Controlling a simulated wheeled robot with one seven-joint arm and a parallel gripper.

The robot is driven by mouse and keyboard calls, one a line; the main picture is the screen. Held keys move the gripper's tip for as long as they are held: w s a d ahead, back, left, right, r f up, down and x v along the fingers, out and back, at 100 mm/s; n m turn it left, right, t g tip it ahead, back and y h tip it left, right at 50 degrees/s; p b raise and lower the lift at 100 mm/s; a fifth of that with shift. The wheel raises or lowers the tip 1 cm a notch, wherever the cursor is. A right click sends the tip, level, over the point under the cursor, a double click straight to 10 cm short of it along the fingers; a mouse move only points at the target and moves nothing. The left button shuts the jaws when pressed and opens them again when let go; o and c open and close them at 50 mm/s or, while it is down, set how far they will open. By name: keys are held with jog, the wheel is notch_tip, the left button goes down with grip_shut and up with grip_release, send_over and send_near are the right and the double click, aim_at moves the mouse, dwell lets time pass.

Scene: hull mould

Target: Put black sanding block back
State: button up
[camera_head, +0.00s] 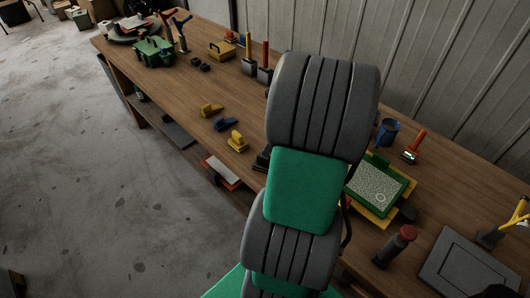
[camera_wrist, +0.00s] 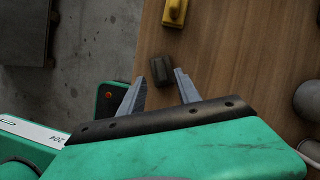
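The black sanding block (camera_wrist: 161,71) lies on the wooden bench near its edge in the wrist view. My gripper (camera_wrist: 160,77) is open, with one finger on each side of the block's near end. A gap shows between the block and each finger, and I cannot tell the height above the bench. In the head view, my arm hides the gripper. A dark shape (camera_head: 262,158) beside the arm may be the block, but it is mostly covered.
A yellow block (camera_head: 237,142) sits close by and also shows in the wrist view (camera_wrist: 175,12). A blue block (camera_head: 224,124) and another yellow block (camera_head: 211,110) continue the row. A green-yellow tray (camera_head: 378,188) stands right of my arm. Bare bench (camera_head: 180,90) lies beyond the row.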

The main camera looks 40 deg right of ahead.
jog(key=a+v, duration=0.1)
jog(key=v, duration=0.4)
jog(key=w+a+r+n+g, duration=0.15)
jog(key=w+a+n, duration=0.25)
jog(key=a+n, duration=0.95)
jog(key=s+a+r+n+h, duration=0.1)
jog(key=s+a+n, duration=0.1)
jog(key=a+n, duration=0.5)
jog(key=s+a+r+n, duration=0.1)
jog(key=s+a+n, duration=0.2)
jog(key=a+n, duration=0.4)
jog(key=n+t, duration=0.1)
jog(key=n, duration=0.3)
jog(key=shift+a+h, duration=0.4)
